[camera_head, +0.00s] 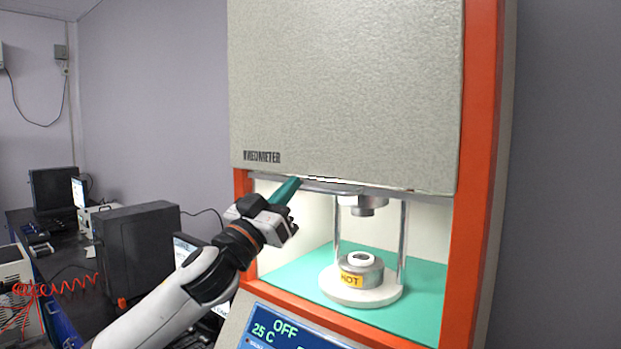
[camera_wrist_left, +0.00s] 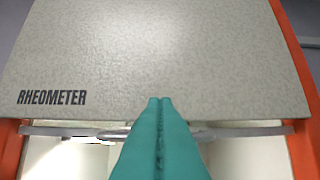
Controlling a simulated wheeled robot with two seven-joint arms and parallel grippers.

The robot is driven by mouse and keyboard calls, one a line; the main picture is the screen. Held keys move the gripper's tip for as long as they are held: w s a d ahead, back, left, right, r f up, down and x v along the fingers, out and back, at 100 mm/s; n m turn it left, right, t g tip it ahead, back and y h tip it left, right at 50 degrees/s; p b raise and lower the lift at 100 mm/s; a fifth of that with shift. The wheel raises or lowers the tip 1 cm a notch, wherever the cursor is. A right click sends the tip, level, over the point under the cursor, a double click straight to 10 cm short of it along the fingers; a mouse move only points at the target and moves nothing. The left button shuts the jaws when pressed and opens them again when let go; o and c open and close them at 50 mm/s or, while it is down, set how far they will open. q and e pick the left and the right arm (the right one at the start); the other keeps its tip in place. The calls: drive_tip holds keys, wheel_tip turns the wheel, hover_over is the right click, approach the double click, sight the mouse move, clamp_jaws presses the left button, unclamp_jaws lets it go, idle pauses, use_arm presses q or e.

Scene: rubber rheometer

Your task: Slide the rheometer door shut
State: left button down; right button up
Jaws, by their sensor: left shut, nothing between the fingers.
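The rheometer door (camera_head: 345,90) is a large grey speckled panel in an orange frame. It is raised, and the chamber below it is open to view. A grey handle bar (camera_head: 330,187) runs along its lower edge; it also shows in the left wrist view (camera_wrist_left: 235,131). My left gripper (camera_head: 290,185) has teal fingers, shut with nothing between them, with the tips at the door's lower left edge. In the left wrist view the closed fingers (camera_wrist_left: 158,102) overlap the handle bar and the door's lower part; I cannot tell if they touch. My right gripper is not in view.
Inside the chamber (camera_head: 420,285), a round die marked HOT (camera_head: 360,272) sits on a white base between metal posts. A blue display (camera_head: 290,330) is below the opening. A black computer case (camera_head: 140,250) and other equipment stand on a bench at left.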

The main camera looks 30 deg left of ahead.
use_arm(q)
drive_tip(key=w+p, duration=0.1)
drive_tip(key=w, duration=0.1)
drive_tip(key=w+p, duration=0.1)
drive_tip(key=w, duration=0.1)
drive_tip(key=w+p, duration=0.2)
drive_tip(key=shift+w+d+r, duration=0.2)
drive_tip(key=shift+d+r, duration=0.1)
drive_tip(key=shift+d, duration=0.05)
drive_tip(key=shift+f, duration=0.6)
drive_tip(key=shift+f+b, duration=11.15)
drive_tip(key=shift+f, duration=3.95)
drive_tip(key=shift+r, duration=0.15)
